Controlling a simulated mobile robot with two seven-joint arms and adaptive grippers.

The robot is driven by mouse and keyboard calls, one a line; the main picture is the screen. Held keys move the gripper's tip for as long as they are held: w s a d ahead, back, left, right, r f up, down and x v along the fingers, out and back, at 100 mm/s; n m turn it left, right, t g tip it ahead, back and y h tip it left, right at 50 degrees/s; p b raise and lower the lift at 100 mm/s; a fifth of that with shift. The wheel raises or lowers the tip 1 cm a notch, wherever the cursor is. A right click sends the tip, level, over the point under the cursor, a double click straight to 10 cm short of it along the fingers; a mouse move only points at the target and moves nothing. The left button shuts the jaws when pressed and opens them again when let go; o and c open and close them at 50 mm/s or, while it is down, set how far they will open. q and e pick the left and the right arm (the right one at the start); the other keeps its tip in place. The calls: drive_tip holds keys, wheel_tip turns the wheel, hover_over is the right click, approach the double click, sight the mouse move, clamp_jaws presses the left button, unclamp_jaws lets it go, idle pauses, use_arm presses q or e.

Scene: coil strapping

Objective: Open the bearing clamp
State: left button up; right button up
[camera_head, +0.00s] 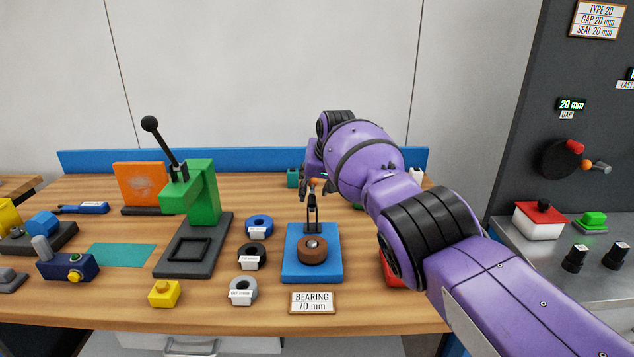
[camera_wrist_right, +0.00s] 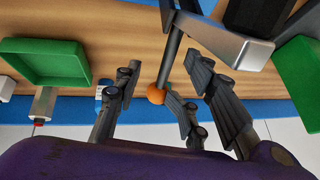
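The bearing clamp has a blue base (camera_head: 292,272) on the bench, with a brown round bearing (camera_head: 312,253) on it. Its dark lever stands up behind the bearing (camera_head: 311,214). The lever's orange knob (camera_head: 318,184) is by my right gripper (camera_head: 311,187). In the right wrist view the orange knob (camera_wrist_right: 156,95) and its rod (camera_wrist_right: 170,58) lie between the spread fingers of my right gripper (camera_wrist_right: 153,92). The fingers are open, with a gap on the left of the knob; whether the right finger touches it I cannot tell. My left gripper is out of view.
A sign (camera_head: 312,302) reads "BEARING 70 mm" in front of the clamp. Several rings, including a blue one (camera_head: 259,225), lie left of it. A green press (camera_head: 203,195) stands further left. A blue ledge (camera_head: 240,161) runs along the back. A green tray (camera_wrist_right: 45,62) shows in the wrist view.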

drive_tip(key=v, duration=1.2)
drive_tip(key=shift+f, duration=0.1)
